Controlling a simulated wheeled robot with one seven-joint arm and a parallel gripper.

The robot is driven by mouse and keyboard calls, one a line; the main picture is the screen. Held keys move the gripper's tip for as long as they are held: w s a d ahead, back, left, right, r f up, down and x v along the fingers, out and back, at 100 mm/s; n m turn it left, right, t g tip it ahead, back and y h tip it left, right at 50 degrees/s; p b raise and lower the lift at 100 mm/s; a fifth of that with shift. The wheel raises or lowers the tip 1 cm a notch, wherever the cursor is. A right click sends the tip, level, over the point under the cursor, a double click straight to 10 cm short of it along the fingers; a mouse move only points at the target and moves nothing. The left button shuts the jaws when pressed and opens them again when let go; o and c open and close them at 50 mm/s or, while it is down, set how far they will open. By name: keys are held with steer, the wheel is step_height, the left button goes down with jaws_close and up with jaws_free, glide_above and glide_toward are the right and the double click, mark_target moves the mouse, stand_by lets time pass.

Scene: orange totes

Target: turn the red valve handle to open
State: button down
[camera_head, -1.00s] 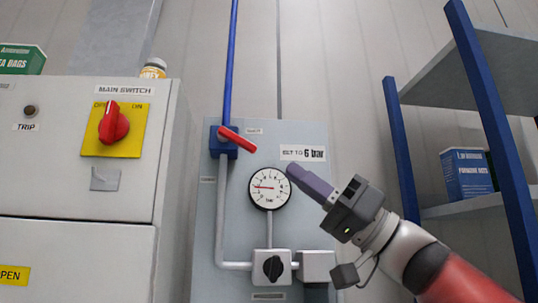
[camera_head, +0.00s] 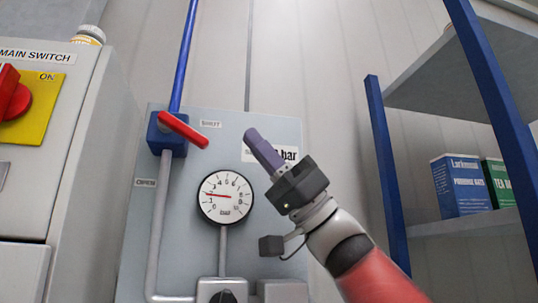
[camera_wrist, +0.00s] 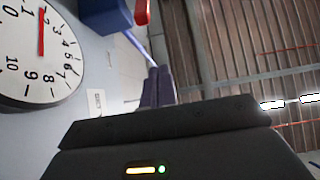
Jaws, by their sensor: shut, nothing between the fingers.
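The red valve handle (camera_head: 183,130) sits on a blue valve body (camera_head: 166,135) at the upper left of the grey panel. It slants down to the right, between a SHUT label (camera_head: 210,124) on its right and an OPEN label (camera_head: 145,183) below left. My gripper (camera_head: 251,135) is right of the handle and apart from it, its purple fingers closed together and empty. In the wrist view the shut fingers (camera_wrist: 158,86) point up toward the handle (camera_wrist: 142,12), which shows at the top edge beside the blue body (camera_wrist: 102,15).
A round gauge (camera_head: 226,197) is below the handle. A blue pipe (camera_head: 184,55) rises from the valve. A cabinet with a red main switch (camera_head: 12,100) stands at left. A blue-framed shelf (camera_head: 392,190) with boxes (camera_head: 461,184) is at right.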

mark_target(183, 131)
steer(key=a, duration=0.2)
steer(key=s+a, duration=0.1)
steer(key=a, duration=0.2)
steer(key=shift+s+r, duration=0.15)
steer(key=shift+a+f+t+b, duration=0.3)
steer(key=shift+f+b, duration=0.3)
steer(key=shift+b, duration=0.15)
steer(key=shift+s+d+r, duration=0.1)
